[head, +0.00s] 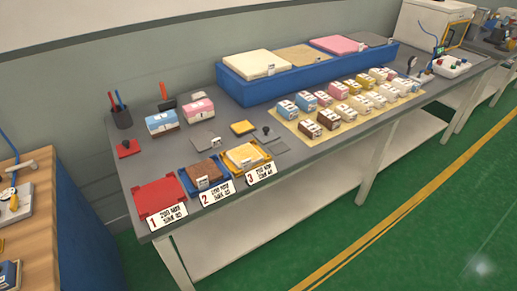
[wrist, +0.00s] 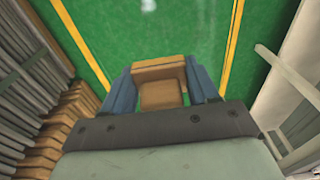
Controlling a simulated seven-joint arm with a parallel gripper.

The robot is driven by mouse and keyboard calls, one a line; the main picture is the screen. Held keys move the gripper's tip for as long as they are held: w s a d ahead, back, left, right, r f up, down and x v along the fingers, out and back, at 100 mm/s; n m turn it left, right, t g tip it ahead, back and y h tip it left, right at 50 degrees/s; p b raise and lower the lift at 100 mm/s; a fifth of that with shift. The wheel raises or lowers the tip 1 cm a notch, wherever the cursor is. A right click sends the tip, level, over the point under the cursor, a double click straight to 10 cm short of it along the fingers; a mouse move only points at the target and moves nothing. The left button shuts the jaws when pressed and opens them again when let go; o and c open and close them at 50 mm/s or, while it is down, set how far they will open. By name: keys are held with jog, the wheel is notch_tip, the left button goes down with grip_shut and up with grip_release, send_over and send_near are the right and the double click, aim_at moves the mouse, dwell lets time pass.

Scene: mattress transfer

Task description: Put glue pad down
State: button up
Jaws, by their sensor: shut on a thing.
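In the wrist view, my gripper (wrist: 160,90) has two blue fingers shut on a tan-brown block (wrist: 163,97), which I take to be the glue pad. It is held over the green floor, clear of any surface I can see. Neither gripper nor held pad shows in the head view. On the grey table (head: 290,160) the red tray 1 (head: 160,198) is empty. The blue tray 2 (head: 187,186) holds a brown block (head: 205,171). The yellow tray 3 (head: 262,167) holds a pale yellow block (head: 243,155).
A long blue stand (head: 290,87) carries several flat pads at the back. Several small labelled blocks (head: 333,117) stand on a yellow mat. A pen cup (head: 120,117) is at the left. The wrist view shows a rack (wrist: 35,55) at left and pale framework (wrist: 290,90) at right.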

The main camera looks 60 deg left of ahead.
jog(key=shift+w, duration=0.4)
jog(key=s+f, duration=0.7)
jog(key=f, duration=0.1)
jog(key=shift+s+f, duration=0.3)
jog(key=shift+s, duration=0.05)
jog(key=s+a+r+n, duration=0.2)
jog(key=a+r+n, duration=0.15)
jog(key=a, duration=1.65)
jog(key=s+a+r+n, duration=0.2)
jog(key=a+n, duration=0.2)
jog(key=a, duration=1.5)
jog(key=s+a+r+n, duration=0.3)
jog(key=a+r, duration=0.1)
jog(key=a, duration=1)
jog(key=s+a+r+n, duration=0.3)
jog(key=a+r+n, duration=0.1)
jog(key=a, duration=1)
jog(key=s+a+r+n+g, duration=0.1)
jog(key=s+a+r+n, duration=0.2)
jog(key=a, duration=1.1)
notch_tip(320, 180, up, 2)
jog(key=shift+s+a+r, duration=0.1)
jog(key=shift+s+a, duration=0.15)
jog(key=shift+s, duration=0.35)
